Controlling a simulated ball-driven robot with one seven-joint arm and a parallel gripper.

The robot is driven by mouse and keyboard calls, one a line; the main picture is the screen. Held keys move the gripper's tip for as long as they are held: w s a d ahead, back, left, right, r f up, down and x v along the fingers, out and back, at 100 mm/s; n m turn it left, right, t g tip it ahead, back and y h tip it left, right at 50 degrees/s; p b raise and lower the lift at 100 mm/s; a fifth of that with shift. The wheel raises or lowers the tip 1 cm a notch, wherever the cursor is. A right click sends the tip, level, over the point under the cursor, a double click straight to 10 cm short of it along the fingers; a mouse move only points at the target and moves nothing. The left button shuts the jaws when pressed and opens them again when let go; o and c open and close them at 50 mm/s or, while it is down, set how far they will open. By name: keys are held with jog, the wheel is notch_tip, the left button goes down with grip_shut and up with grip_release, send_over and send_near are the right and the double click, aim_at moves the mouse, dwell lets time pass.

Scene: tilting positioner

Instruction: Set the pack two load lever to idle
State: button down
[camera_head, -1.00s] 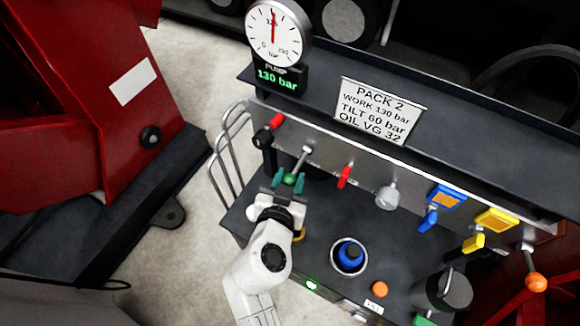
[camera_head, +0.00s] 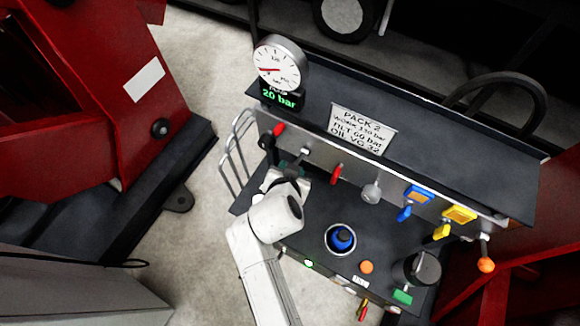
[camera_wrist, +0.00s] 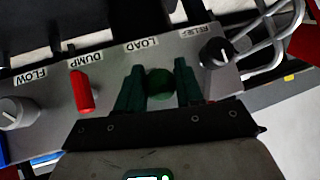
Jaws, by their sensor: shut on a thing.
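The pack two panel has a lever under the LOAD label in the wrist view. Its round green knob (camera_wrist: 159,84) sits between the dark green fingers of my gripper (camera_wrist: 157,90), which is shut on it. In the head view my gripper (camera_head: 288,168) is against the panel's left part. There my wrist hides the knob, and only a small light end of the load lever (camera_head: 305,152) shows. The round gauge (camera_head: 279,64) has its needle low, and the display (camera_head: 279,98) below reads 20 bar. The PACK 2 sign (camera_head: 362,130) is on the top.
The red dump lever (camera_head: 337,173) and grey flow knob (camera_head: 371,192) are right of my gripper. A blue-capped filler (camera_head: 341,238) and orange button (camera_head: 366,267) are on the lower shelf.

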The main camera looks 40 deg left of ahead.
jog(key=shift+w+a+r, duration=0.15)
jog(key=shift+w+r, duration=0.05)
jog(key=shift+r, duration=0.4)
jog(key=c, duration=1.2)
grip_release()
jog(key=o, duration=0.4)
jog(key=shift+f, duration=0.1)
jog(key=shift+s, duration=0.1)
jog(key=v, duration=1)
jog(key=shift+s+d+p, duration=0.25)
jog(key=shift+s+p, duration=0.05)
